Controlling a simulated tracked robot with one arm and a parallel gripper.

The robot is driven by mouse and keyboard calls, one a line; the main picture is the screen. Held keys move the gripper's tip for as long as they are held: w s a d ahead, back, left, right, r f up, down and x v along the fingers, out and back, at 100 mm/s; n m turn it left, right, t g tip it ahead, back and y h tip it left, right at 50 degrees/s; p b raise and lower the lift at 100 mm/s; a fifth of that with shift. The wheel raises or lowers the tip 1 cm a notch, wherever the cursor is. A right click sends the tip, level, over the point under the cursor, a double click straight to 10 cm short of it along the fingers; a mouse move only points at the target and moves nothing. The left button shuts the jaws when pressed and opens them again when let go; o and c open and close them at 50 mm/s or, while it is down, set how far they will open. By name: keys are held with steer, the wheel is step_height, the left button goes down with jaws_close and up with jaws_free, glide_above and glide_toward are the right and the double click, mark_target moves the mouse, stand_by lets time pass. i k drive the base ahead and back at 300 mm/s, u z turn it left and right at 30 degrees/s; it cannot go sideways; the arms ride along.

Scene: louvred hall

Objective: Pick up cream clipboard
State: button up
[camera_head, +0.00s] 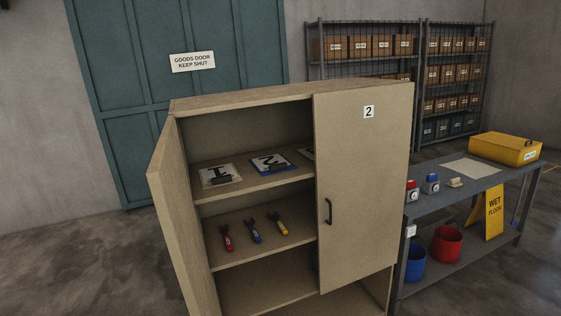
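An open-fronted wooden cabinet (250,92) stands in the middle of the view. On its upper shelf lies a clipboard with a pale, cream-looking edge (220,176), with a white sheet and a dark mark on it. To its right lies a blue-edged clipboard (272,164). A third flat item (307,153) shows only a corner; the right cabinet door hides the rest, so its colour is unclear. My gripper is not in view.
The cabinet's left door (170,190) stands open; the right door (362,190), marked 2, is shut. Wrenches (255,232) lie on the middle shelf. Floor (75,260) at left is clear.

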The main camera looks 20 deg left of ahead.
mark_target(219, 172)
steer(key=u, duration=0.2)
steer(key=i, duration=0.9)
steer(key=u, duration=0.7)
